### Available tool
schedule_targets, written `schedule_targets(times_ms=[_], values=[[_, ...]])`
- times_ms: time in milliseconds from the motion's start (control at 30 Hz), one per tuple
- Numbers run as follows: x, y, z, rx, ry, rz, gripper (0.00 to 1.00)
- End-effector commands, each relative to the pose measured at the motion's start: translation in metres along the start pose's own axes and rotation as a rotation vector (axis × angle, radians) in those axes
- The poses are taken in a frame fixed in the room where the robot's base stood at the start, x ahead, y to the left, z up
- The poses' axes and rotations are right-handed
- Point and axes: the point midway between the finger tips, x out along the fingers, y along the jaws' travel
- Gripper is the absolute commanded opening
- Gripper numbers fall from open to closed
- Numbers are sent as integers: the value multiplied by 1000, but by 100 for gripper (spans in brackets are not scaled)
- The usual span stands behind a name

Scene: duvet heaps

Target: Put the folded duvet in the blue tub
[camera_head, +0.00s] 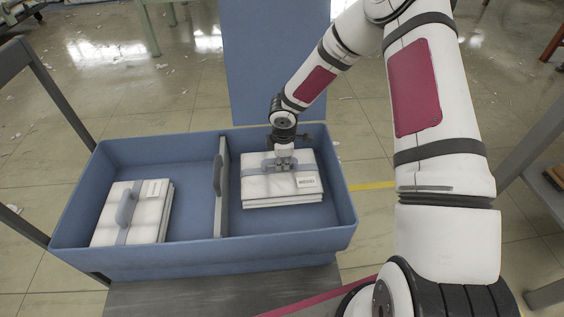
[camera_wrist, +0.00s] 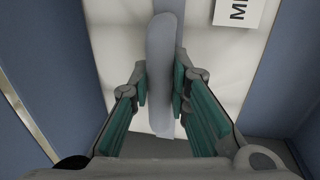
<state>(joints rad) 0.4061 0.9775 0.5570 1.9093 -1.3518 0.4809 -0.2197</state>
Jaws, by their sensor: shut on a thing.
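The blue tub (camera_head: 285,245) stands open in the head view, split by a grey divider (camera_head: 221,190) into a left and a right compartment. A white folded duvet (camera_head: 262,187) with a blue-grey strap and a printed label lies in the right compartment. My gripper (camera_head: 283,166) is over this duvet, shut on its strap handle. In the wrist view the fingers (camera_wrist: 160,88) are on both sides of the grey-blue handle (camera_wrist: 163,60), above the white duvet (camera_wrist: 120,30). Another white folded duvet (camera_head: 152,216) with a strap handle (camera_head: 126,208) lies in the left compartment.
A raised blue panel (camera_head: 272,60) stands behind the tub. The tub's walls and divider rise around the duvets. Dark grey frame bars (camera_head: 55,95) stand at the left, and a grey shelf or table (camera_head: 545,190) at the right. Tiled floor with scattered scraps lies beyond.

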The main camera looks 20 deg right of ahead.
Motion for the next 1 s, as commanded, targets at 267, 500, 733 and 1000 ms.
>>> schedule_targets(times_ms=[267,500,733,1000], values=[[2,0,0,0,0,0,19],[1,0,0,0,0,0,37],[-2,0,0,1,0,0,37],[-49,2,0,0,-1,3,37]])
